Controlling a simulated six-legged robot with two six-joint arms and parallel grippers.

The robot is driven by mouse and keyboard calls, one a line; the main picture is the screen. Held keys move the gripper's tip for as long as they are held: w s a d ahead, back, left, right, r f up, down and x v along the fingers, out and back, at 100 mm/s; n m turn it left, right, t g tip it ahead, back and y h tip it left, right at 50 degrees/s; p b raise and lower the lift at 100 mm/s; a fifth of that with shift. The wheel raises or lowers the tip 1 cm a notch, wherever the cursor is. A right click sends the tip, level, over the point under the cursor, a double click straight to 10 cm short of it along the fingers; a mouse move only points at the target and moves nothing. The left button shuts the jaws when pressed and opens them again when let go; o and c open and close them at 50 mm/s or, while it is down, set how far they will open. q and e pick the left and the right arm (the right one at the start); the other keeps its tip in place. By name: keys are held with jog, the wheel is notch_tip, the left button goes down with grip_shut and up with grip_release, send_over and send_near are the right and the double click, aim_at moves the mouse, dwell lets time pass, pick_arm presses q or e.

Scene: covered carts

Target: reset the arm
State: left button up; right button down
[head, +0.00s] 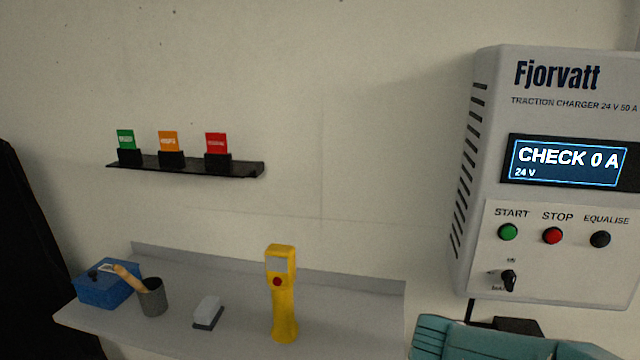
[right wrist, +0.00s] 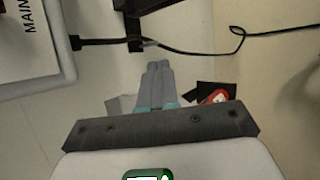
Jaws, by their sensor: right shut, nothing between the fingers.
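My right gripper (right wrist: 159,68) shows in the right wrist view with its two grey fingers together and nothing between them. Its fingertips point toward a black bracket-like part (right wrist: 135,25) and a thin black cable (right wrist: 195,50) in front of a pale surface; I cannot tell how far off these are. Neither gripper shows in the head view, and my left gripper is in no view.
A charger (head: 560,120) reading "CHECK 0 A" hangs on the right wall. A grey shelf (head: 350,293) holds a yellow handheld device (head: 283,300), a blue box (head: 105,288), a dark cup (head: 151,298) and an eraser-like block (head: 208,312). A teal cover (head: 455,340) lies below the charger.

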jog(key=s+a+f+m+g+y, duration=0.25)
jog(key=s+a+f, duration=0.2)
jog(key=f, duration=0.35)
jog(key=s+a+f+m+g+y, duration=0.1)
jog(key=s+a+f+y, duration=0.3)
jog(key=f, duration=0.3)
jog(key=s+a+f+m+g+y, duration=0.2)
jog(key=s+a+f, duration=0.2)
jog(key=s+f, duration=0.3)
jog(key=s+a+f+m+y, duration=0.2)
jog(key=s+a+f+m, duration=0.1)
jog(key=s+f+m, duration=0.6)
jog(key=s+m, duration=0.2)
jog(key=s, duration=0.1)
